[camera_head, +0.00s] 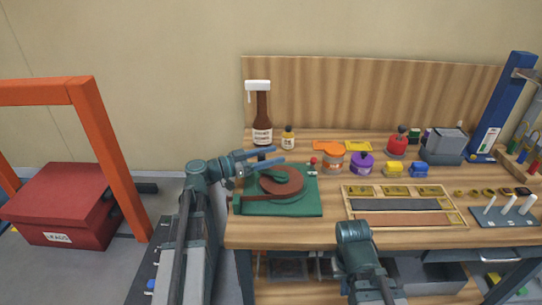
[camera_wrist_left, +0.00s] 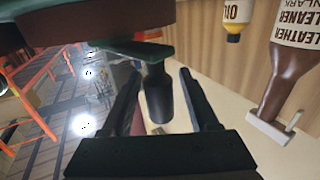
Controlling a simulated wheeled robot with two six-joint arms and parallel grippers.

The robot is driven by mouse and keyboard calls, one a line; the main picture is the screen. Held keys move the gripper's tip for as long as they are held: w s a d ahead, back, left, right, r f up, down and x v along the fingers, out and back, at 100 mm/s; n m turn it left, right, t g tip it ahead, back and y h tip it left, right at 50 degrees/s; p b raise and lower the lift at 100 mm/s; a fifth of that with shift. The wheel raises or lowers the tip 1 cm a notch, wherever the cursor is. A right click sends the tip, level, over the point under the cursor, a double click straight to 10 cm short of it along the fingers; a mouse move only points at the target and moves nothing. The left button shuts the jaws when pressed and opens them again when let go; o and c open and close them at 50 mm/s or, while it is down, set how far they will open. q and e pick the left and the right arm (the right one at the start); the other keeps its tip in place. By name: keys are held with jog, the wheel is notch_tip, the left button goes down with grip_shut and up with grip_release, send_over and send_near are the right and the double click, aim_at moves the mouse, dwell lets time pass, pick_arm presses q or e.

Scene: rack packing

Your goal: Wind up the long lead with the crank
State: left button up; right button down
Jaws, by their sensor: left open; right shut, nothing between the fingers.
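A round brown reel (camera_head: 283,181) sits on a green base board (camera_head: 310,208) at the left end of the bench. A green crank arm (camera_head: 270,175) lies across its top. My left gripper (camera_head: 262,157) is open at the reel's far left side. In the left wrist view the crank's dark upright handle (camera_wrist_left: 159,98) stands between the two spread fingers of my left gripper (camera_wrist_left: 163,98), with gaps on both sides. I cannot make out the long lead clearly. My right arm enters at the bottom of the head view, but its fingers do not show.
A brown bottle (camera_head: 262,115) and a small oil bottle (camera_head: 288,138) stand behind the reel. An orange-lidded jar (camera_head: 333,160) and a purple pot (camera_head: 361,163) stand to its right. A wooden tray (camera_head: 403,188) lies right of the board. An orange frame (camera_head: 110,160) stands left.

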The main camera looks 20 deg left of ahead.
pick_arm(q)
grip_shut()
dwell(1.4)
